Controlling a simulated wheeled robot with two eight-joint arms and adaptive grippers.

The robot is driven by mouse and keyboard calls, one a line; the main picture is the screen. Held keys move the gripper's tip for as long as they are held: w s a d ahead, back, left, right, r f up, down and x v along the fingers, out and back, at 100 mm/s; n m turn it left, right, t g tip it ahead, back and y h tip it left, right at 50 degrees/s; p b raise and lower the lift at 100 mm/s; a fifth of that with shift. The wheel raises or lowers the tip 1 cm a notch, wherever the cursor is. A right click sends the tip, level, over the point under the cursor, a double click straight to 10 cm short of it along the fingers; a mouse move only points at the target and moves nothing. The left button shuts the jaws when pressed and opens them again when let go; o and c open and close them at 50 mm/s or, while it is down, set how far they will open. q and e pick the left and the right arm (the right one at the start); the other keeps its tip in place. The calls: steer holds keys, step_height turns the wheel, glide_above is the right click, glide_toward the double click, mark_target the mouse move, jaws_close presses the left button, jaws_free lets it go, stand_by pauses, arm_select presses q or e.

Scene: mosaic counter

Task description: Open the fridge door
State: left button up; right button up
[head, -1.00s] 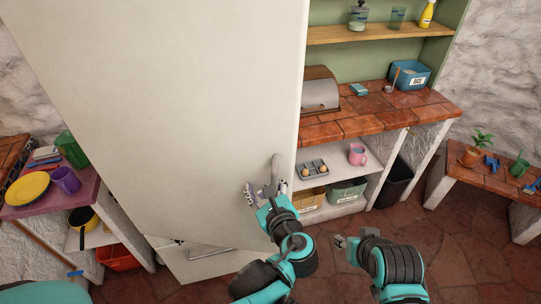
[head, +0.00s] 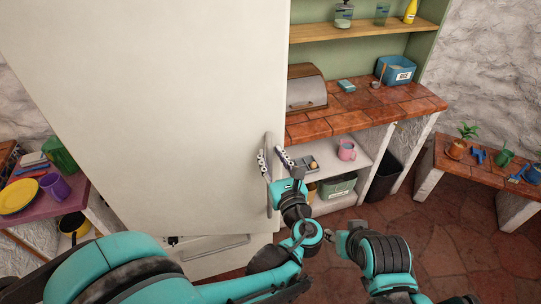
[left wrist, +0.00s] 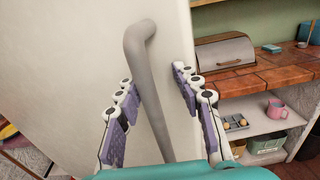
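The fridge (head: 150,100) is a tall off-white block that fills the left and middle of the head view. Its door looks shut. A grey vertical bar handle (head: 268,185) stands near the door's right edge; in the left wrist view the handle (left wrist: 150,90) runs down between my fingers. My left gripper (head: 272,157) is open, with one finger on each side of the handle and visible gaps in the left wrist view (left wrist: 153,76). My right gripper (head: 335,238) is low, right of the left arm, away from the fridge; its fingers are too small to read.
A tiled counter (head: 365,110) with shelves below adjoins the fridge on the right. A black bin (head: 383,172) and a low bench (head: 480,180) stand further right. A purple table (head: 72,208) is on the left. Open floor (head: 440,250) lies at the lower right.

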arm_select(q)
steer(key=shift+w+a, duration=0.25)
steer(key=shift+w, duration=0.1)
steer(key=shift+a, duration=0.15)
jaws_close()
